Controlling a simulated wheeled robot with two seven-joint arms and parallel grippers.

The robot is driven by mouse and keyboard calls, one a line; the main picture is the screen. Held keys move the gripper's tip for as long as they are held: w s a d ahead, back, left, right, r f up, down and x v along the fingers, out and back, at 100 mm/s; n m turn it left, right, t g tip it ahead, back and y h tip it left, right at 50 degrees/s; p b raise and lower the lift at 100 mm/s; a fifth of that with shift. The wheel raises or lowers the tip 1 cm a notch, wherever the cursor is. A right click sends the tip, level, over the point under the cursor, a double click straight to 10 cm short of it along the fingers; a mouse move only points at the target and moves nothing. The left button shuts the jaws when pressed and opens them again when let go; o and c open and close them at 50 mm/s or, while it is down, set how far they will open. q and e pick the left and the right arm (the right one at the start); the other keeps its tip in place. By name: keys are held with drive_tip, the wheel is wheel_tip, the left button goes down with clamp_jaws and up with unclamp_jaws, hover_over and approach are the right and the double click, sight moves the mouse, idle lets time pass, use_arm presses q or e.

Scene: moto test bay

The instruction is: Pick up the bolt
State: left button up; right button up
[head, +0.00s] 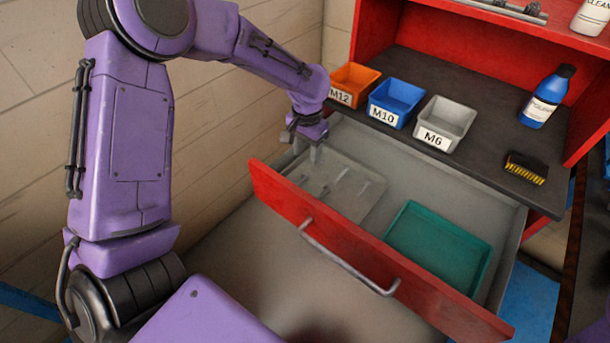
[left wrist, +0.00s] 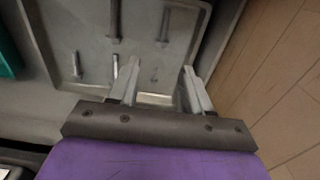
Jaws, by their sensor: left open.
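Several grey metal bolts lie apart in a shallow grey tray (head: 350,207) on the left side of the open drawer. In the left wrist view a large bolt (left wrist: 114,20), a slimmer bolt (left wrist: 164,25) and smaller bolts (left wrist: 77,65) show in the tray. One short bolt (left wrist: 116,67) is beside the left-hand finger. Which bolt is meant, I cannot tell. My left gripper (head: 314,150) hangs over the back left of the tray. In the left wrist view its fingers (left wrist: 160,67) are apart, with nothing held between them. My right gripper is in neither view.
The red drawer front (head: 385,275) has a metal handle. A teal tray (head: 438,248) lies right of the bolts.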

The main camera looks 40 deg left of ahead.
sight(301, 181)
use_arm(q)
wheel_tip(301, 181, down, 8)
drive_tip(key=shift+a+f+p, duration=0.1)
drive_tip(key=shift+p, duration=0.45)
clamp_jaws()
